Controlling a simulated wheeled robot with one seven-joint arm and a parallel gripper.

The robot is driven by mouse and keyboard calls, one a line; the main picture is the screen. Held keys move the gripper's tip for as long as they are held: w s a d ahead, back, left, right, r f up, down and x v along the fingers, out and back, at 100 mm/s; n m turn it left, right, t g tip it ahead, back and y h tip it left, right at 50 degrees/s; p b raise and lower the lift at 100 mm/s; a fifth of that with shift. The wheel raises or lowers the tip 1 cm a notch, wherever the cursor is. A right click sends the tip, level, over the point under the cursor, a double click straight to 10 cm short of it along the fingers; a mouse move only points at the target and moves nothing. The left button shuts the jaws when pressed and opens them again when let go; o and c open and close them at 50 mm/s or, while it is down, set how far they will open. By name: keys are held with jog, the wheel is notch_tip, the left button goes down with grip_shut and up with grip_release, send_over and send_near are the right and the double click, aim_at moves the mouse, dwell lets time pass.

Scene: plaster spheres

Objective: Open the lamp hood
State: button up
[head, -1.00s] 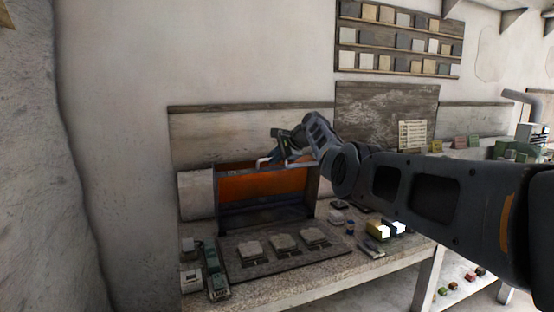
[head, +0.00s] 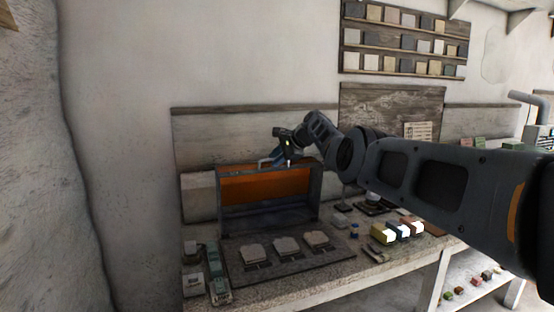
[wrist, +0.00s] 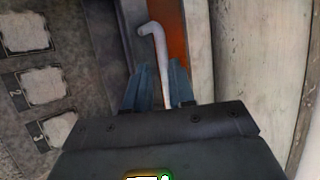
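The lamp hood (head: 318,195) is a dark box on the bench with an orange panel (head: 265,187) across the upper part of its front. A dark opening shows below the panel. A pale bent handle (head: 264,162) is at the top edge, left of my gripper (head: 284,160). In the wrist view the handle (wrist: 151,32) runs down between the two blue fingers of my gripper (wrist: 160,78), which sit close on either side of it. The part of the handle nearest the palm is hidden.
A tray with three pale plaster pieces (head: 287,244) lies in front of the hood. Small blocks (head: 384,235) stand to its right, and a green device (head: 218,285) is at the bench's left front. A board (head: 300,134) lines the wall behind.

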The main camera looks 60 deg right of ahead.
jog(key=shift+s, duration=0.1)
jog(key=v, duration=0.7)
jog(key=shift+s+r, duration=0.2)
dwell(0.4)
